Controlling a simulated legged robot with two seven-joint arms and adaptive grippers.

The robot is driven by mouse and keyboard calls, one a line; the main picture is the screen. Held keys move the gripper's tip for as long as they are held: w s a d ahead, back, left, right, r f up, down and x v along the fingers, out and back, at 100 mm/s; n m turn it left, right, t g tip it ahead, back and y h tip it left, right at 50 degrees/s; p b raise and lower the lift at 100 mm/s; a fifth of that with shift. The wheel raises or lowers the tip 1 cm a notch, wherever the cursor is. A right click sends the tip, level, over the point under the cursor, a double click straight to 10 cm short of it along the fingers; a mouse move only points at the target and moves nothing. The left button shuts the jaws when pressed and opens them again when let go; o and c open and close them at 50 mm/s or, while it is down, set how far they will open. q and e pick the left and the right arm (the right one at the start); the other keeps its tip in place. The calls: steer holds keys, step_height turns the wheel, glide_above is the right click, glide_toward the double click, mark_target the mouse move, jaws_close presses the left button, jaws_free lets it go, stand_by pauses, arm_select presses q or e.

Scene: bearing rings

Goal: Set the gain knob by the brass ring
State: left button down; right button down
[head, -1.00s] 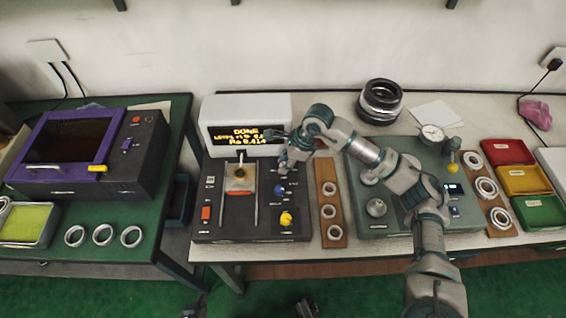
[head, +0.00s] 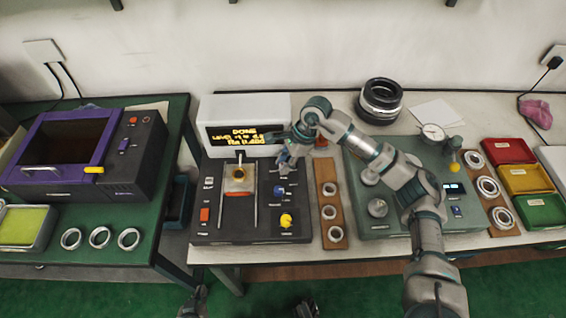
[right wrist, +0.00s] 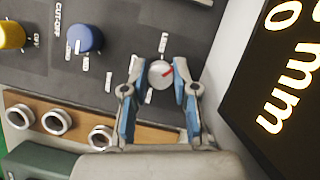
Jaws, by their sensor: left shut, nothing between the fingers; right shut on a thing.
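The gain knob is most likely the grey knob (right wrist: 160,75) with a red pointer line in the right wrist view; its label is too small to read. My right gripper (right wrist: 160,80) is shut on its sides, and in the head view this gripper (head: 284,162) is over the back right of the dark panel (head: 215,230). A brass-coloured ring (head: 239,173) sits on the pale plate of that panel. My left gripper (head: 193,304) shows only partly at the bottom edge, apart from the panel, shut and empty.
A display (head: 213,137) behind the panel reads "DONE" with further lines too blurred to read. A blue knob (head: 280,191) and a yellow knob (head: 286,220) are in front of my right gripper. A wooden strip (head: 333,233) with several steel rings lies right of the panel.

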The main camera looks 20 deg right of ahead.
steer(key=shift+w+d, duration=0.1)
steer(key=shift+d, duration=0.15)
steer(key=c, duration=1)
jaws_free()
steer(key=shift+o, duration=0.5)
steer(key=shift+d, duration=0.15)
